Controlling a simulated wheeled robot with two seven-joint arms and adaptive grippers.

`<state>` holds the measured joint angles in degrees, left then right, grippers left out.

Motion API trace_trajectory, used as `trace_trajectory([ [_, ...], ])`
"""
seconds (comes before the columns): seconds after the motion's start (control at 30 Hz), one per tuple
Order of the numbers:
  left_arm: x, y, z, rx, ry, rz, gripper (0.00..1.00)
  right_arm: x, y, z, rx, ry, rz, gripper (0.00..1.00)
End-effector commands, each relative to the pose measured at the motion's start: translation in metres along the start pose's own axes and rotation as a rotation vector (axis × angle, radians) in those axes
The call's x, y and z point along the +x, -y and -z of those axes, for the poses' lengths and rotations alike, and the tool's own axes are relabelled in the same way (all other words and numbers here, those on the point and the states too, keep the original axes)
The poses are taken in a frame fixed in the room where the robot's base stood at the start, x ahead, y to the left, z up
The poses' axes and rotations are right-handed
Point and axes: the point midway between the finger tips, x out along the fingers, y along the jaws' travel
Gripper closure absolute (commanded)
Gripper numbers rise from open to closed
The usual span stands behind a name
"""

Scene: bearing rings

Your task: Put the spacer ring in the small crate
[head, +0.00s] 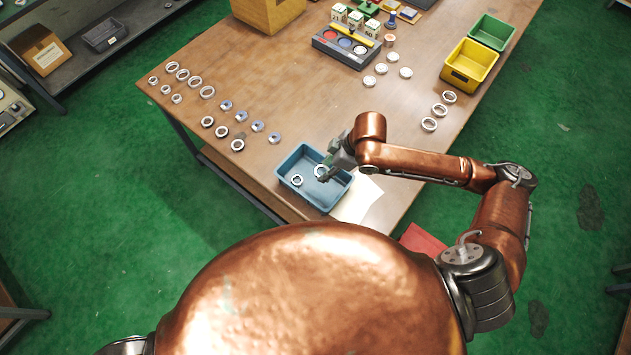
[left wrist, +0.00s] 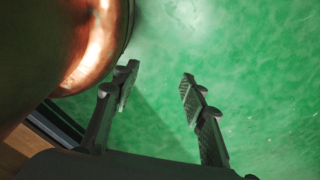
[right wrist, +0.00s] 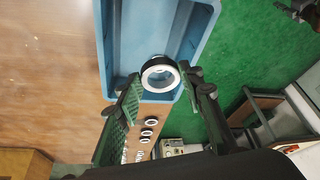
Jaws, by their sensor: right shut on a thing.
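A blue crate (head: 285,168) stands at the near edge of the table. One ring (head: 297,180) lies inside it. My right gripper (head: 324,175) is over the crate, shut on a pale metal ring (head: 319,170). In the right wrist view this ring (right wrist: 160,74) sits between the fingertips, with the blue crate (right wrist: 128,45) behind it. I cannot tell whether the held ring touches the crate. My left gripper (left wrist: 158,78) is open and empty over the green floor, outside the head view.
Several rings (head: 208,92) stand in rows at the table's left. More rings (head: 429,124) lie at the right. A yellow bin (head: 456,80) and a green bin (head: 491,32) stand far right. A white sheet (head: 360,201) lies beside the crate.

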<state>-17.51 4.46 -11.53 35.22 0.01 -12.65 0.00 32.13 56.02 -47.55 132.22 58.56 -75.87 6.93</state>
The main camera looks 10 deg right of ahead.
Motion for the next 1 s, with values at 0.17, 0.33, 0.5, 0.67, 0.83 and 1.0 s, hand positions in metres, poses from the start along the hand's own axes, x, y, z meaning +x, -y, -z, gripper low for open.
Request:
trace_trajectory([
  [0.17,-0.006,0.003,0.004,0.001,-0.005,0.003,0.60,0.018,0.021,-0.007,-0.221,0.001,0.091,0.92],
  [0.33,-0.007,0.004,0.010,0.001,-0.014,0.004,0.60,0.033,0.029,-0.013,-0.303,0.001,0.126,0.92],
  [0.5,-0.005,0.004,0.012,0.002,-0.016,0.004,0.60,0.063,0.030,-0.026,-0.309,0.002,0.130,0.92],
  [0.67,-0.005,0.004,0.012,0.001,-0.016,0.004,0.60,0.082,0.030,-0.033,-0.310,0.000,0.127,0.92],
  [0.83,-0.004,0.004,0.011,0.001,-0.015,0.004,0.60,0.093,0.030,-0.038,-0.310,0.002,0.126,0.92],
  [1.0,-0.003,0.004,0.010,0.001,-0.013,0.004,0.60,0.115,0.030,-0.047,-0.309,0.001,0.127,0.92],
])
